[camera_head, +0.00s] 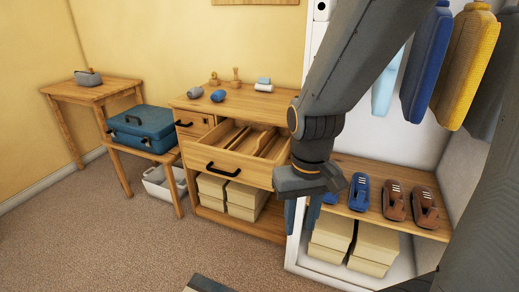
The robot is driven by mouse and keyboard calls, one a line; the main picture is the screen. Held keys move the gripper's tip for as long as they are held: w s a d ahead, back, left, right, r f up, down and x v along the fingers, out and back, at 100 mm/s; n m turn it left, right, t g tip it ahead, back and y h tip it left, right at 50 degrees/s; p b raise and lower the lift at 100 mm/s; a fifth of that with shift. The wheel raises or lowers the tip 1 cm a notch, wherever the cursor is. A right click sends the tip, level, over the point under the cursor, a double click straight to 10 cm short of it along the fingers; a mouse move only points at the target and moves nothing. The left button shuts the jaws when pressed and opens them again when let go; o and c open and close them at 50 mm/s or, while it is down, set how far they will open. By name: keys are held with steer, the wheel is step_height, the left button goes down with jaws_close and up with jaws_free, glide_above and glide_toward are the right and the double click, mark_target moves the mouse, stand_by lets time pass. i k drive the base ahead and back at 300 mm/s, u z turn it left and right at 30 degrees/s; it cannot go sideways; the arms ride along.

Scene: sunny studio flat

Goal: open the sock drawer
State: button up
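A wooden chest (284,101) stands in the middle of the camera_head view. Its wide divided drawer (207,155) is pulled out, with wooden dividers inside and a black handle (223,171) on its front. No socks can be made out in it. A smaller drawer (194,126) at the upper left of the chest looks shut and has its own black handle. No label shows which one is the sock drawer. My gripper (302,214) hangs down just right of the wide drawer, apart from its handle. Its two bluish fingers look spread and empty; my wrist partly hides the chest's right side.
Cream boxes (212,186) sit on the shelf below the drawer. A blue suitcase (142,127) rests on a low bench at left. A wardrobe with shoes (359,193) and hanging clothes (466,60) stands at right. Carpet (120,250) in front is mostly clear.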

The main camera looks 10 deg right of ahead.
mark_target(225, 151)
steer(key=u, duration=2.05)
steer(key=k, duration=0.4)
steer(key=z, duration=1.95)
